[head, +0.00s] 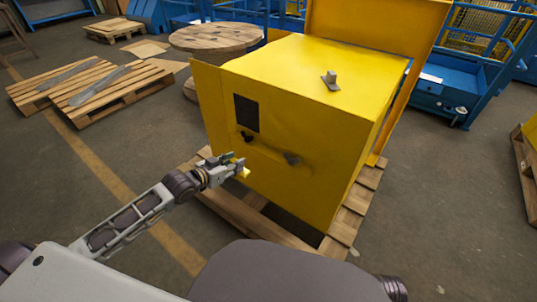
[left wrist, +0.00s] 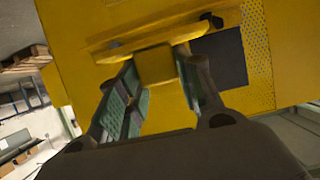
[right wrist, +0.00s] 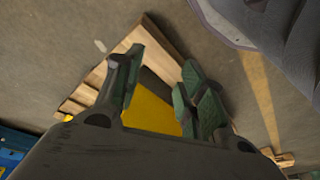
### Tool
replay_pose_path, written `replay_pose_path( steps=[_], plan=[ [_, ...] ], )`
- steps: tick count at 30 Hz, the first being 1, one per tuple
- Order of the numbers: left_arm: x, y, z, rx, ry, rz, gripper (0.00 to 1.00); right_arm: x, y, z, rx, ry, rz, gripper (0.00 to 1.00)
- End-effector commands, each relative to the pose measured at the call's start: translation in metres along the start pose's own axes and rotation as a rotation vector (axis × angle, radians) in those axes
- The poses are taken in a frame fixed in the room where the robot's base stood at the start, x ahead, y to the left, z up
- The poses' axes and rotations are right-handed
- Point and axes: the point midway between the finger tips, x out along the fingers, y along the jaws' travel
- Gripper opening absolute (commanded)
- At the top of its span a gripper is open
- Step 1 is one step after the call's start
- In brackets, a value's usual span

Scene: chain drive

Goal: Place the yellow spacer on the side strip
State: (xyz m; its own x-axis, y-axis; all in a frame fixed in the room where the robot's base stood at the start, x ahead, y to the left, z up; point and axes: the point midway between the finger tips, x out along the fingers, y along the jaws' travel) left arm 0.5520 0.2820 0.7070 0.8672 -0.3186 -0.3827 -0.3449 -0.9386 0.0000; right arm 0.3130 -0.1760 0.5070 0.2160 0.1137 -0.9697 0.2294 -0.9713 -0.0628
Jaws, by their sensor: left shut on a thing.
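The yellow spacer (left wrist: 155,66) is a small block held between the fingertips of my left gripper (left wrist: 160,75). In the head view, my left gripper (head: 236,166) is in front of the lower left of the large yellow housing (head: 290,105), with a bit of yellow at its tips. In the left wrist view, a long yellow strip (left wrist: 115,50) runs just beyond the block. I cannot tell whether block and strip touch, or whether this is the side strip. My right gripper (right wrist: 160,90) is open and empty in the right wrist view, pointing down over the pallet.
The housing stands on a wooden pallet (head: 345,225). A grey bracket (head: 331,81) sits on top. Floor left of the housing is clear up to other pallets (head: 90,90).

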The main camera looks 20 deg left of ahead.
Motion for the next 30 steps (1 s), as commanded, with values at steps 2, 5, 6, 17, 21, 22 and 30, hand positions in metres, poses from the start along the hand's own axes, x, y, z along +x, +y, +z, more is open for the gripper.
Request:
replay_pose_path(
  steps=[2, 5, 6, 17, 21, 22, 30],
  plan=[
    [0.0, 0.0, -0.001, 0.0, 0.001, 0.0, 0.08, 0.0, 0.0, 0.0, 0.0, 0.0, 0.0, 0.4],
    [0.0, 0.0, -0.001, 0.0, 0.001, 0.0, 0.08, 0.0, 0.0, 0.0, 0.0, 0.0, 0.0, 0.4],
    [0.0, 0.0, -0.001, 0.0, 0.001, 0.0, 0.08, 0.0, 0.0, 0.0, 0.0, 0.0, 0.0, 0.4],
    [0.016, -0.001, -0.007, -0.001, 0.003, -0.001, 0.08, -0.004, -0.001, -0.003, 0.0, 0.013, -0.003, 0.4],
    [0.025, 0.0, -0.011, -0.001, 0.002, -0.001, 0.08, -0.006, -0.001, -0.005, 0.0, 0.019, -0.004, 0.4],
    [0.027, 0.0, -0.011, 0.0, 0.002, -0.001, 0.08, -0.006, -0.002, -0.005, 0.0, 0.019, -0.004, 0.4],
    [0.045, -0.001, -0.019, -0.001, 0.002, -0.001, 0.08, -0.015, -0.003, -0.008, -0.001, 0.035, -0.008, 0.4]
  ],
)
